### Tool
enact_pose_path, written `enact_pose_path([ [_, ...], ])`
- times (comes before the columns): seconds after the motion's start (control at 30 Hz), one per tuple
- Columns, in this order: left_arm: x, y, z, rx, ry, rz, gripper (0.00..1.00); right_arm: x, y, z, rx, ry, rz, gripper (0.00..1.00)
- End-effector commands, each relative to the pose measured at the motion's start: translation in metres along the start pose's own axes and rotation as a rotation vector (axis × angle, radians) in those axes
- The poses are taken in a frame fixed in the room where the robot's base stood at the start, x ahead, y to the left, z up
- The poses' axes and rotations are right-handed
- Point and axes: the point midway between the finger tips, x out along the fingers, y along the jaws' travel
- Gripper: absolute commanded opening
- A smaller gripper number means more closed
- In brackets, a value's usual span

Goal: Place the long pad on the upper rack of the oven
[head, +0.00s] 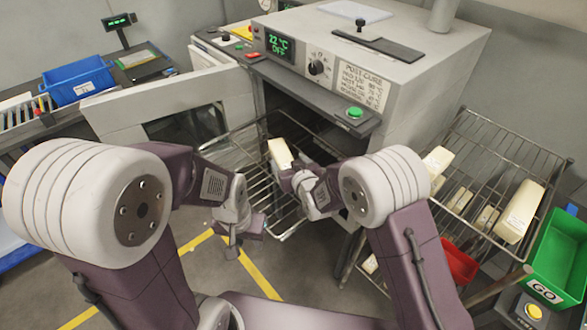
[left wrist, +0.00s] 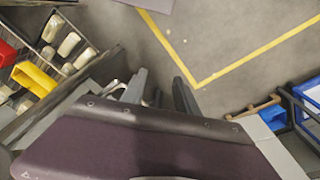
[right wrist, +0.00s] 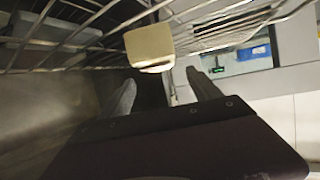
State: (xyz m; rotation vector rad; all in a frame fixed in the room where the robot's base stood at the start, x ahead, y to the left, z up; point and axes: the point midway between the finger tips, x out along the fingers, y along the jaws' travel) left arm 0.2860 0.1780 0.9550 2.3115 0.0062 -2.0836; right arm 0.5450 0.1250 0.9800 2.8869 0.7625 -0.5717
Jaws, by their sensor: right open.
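A cream pad (head: 280,153) sits on the wire oven rack (head: 238,153), which juts out of the open oven (head: 385,75). My right gripper (head: 296,182) is just in front of the pad's near end in the head view. In the right wrist view its two fingers (right wrist: 158,85) are apart and empty, with the pad (right wrist: 150,47) beyond them at the wires. My left gripper (head: 241,240) hangs in front of the rack over the floor. Its fingers (left wrist: 160,85) look apart with nothing held. A larger long cream pad (head: 520,210) lies on the wire shelf at the right.
The oven door (head: 170,105) stands open to the left. The wire shelf (head: 490,150) at the right bears several smaller cream pads. A green bin (head: 560,255) and red bin (head: 458,262) are near it. A blue bin (head: 75,80) sits on the left bench.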

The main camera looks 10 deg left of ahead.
Motion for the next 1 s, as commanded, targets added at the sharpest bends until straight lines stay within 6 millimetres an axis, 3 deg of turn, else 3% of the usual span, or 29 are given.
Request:
enact_pose_path([
  [0.1,0.003,0.0,0.0,0.0,0.0,0.0,0.36,-0.025,0.0,0.0,0.0,0.0,0.0,0.72],
  [0.3,0.005,0.0,0.001,0.0,0.0,0.0,0.36,-0.048,0.0,0.0,0.0,0.001,0.0,0.72],
  [0.73,0.004,0.0,0.001,0.0,0.0,0.0,0.36,-0.053,0.005,0.001,0.004,-0.013,0.007,0.72],
  [0.77,0.004,0.0,0.001,0.0,0.0,0.0,0.36,-0.056,0.012,0.004,0.01,-0.035,0.017,0.72],
  [0.87,0.004,0.0,0.001,0.0,0.0,0.0,0.36,-0.086,0.063,0.033,0.07,-0.221,0.095,0.72],
  [0.9,0.004,0.0,0.001,0.0,0.0,0.0,0.36,-0.11,0.088,0.051,0.111,-0.329,0.136,0.72],
  [0.97,0.004,0.0,0.001,0.0,0.0,0.0,0.36,-0.155,0.117,0.082,0.182,-0.5,0.194,0.72],
  [1.0,0.005,0.0,0.001,0.0,0.0,0.0,0.36,-0.188,0.131,0.102,0.233,-0.608,0.227,0.72],
])
